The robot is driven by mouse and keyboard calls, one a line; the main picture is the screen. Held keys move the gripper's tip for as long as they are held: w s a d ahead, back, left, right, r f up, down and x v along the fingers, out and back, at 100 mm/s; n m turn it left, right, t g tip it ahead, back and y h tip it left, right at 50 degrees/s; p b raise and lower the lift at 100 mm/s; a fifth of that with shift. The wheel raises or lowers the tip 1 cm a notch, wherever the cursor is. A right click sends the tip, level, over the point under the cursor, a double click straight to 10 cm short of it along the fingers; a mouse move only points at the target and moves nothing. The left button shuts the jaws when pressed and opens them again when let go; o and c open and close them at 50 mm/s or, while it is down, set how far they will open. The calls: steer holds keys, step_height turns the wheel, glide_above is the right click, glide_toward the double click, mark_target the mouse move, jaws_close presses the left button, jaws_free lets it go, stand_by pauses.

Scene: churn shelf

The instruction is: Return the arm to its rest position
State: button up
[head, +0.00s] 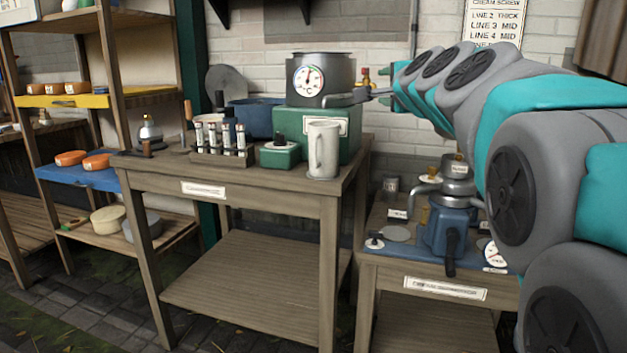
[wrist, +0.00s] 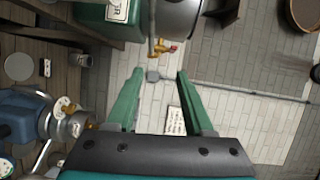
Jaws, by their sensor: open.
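My arm (head: 530,130) reaches in from the right side of the head view, above the lower right table. My gripper (head: 388,97) is at its far end, just right of the grey pot with a dial (head: 322,80). Beyond the fingertips are the brick wall and a brass tap with a red handle (wrist: 161,47). In the head view the gripper partly hides behind the arm's wrist links. Whether it touches the pot's side spout (head: 350,97) I cannot tell.
The pot stands on a green box (head: 318,133) on the wooden table (head: 240,185). A white mug (head: 323,150) and a vial rack (head: 220,157) stand in front. A blue separator machine (head: 447,228) is below my arm. Shelves (head: 112,100) stand left.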

steer(key=s+a+f+n+g, duration=0.25)
steer(key=s+f, duration=0.35)
steer(key=f, duration=0.4)
steer(key=s+a+f+n+g+y, duration=0.1)
steer(key=s+f+n+g, duration=0.4)
steer(key=f, duration=0.5)
steer(key=s+a+f+n+g, duration=0.1)
steer(key=s+f+n+g, duration=0.15)
steer(key=s+f, duration=0.6)
steer(key=s+d+f+n+g, duration=0.1)
steer(key=s+f+n+g, duration=0.1)
steer(key=s+f, duration=0.3)
steer(key=s+d+f+n+g+h, duration=0.1)
steer(key=s+f+g, duration=0.3)
steer(key=s, duration=0.8)
steer(key=s+d+f+n+g+h, duration=0.1)
steer(key=s+d+f+n+g, duration=0.2)
steer(key=s+f, duration=0.5)
steer(key=shift+s+d+f, duration=0.15)
steer(key=shift+s+d, duration=0.05)
steer(key=shift+s, duration=0.6)
